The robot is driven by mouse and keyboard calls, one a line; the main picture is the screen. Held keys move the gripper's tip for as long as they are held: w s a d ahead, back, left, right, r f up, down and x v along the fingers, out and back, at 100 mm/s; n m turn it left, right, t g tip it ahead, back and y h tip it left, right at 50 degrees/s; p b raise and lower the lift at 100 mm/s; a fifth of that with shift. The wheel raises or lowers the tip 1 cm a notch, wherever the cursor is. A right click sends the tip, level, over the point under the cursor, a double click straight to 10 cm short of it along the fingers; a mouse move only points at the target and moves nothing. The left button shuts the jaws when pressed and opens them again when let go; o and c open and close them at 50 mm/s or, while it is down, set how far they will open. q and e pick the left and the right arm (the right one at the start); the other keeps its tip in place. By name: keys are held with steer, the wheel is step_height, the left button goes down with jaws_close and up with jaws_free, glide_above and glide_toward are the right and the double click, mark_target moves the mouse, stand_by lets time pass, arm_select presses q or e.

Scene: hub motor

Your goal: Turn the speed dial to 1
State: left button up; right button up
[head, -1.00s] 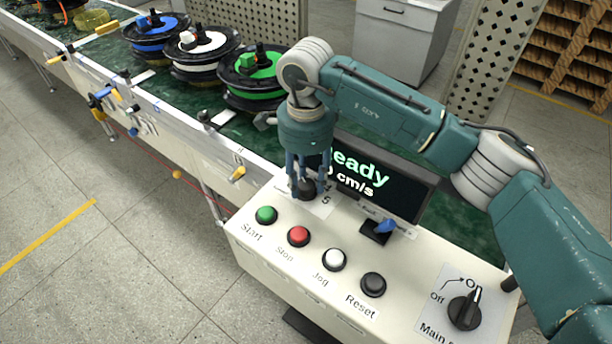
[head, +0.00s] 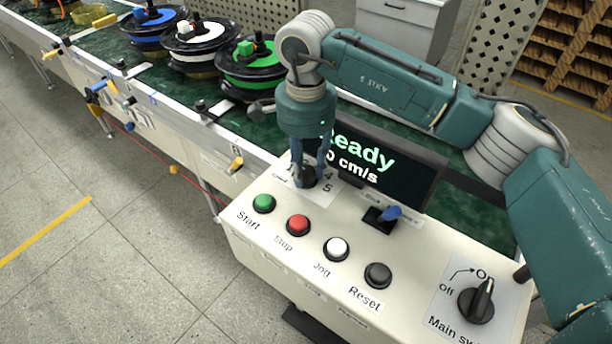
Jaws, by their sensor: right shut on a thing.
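The speed dial (head: 309,178) is a black knob at the upper left of the white control panel (head: 265,240). A white label with a "5" on its right side lies under it. My right gripper (head: 309,172) points down from above and is shut on the dial, its fingers on either side. The fingers hide much of the knob and the other label marks, so I cannot tell its setting. The display (head: 385,177) behind reads "Ready" and "0 cm/s", partly covered by the gripper. My left gripper is not in view.
Start (head: 264,203), Stop (head: 298,225), Jog (head: 336,249) and Reset (head: 377,275) buttons line the panel front. The main switch (head: 476,300) is at the right. Spools, including a green one (head: 250,64), sit on the conveyor.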

mark_target(306, 171)
steer(key=shift+n, duration=0.4)
steer(key=o, duration=0.9)
step_height(306, 171, up, 12)
steer(key=shift+r, duration=0.1)
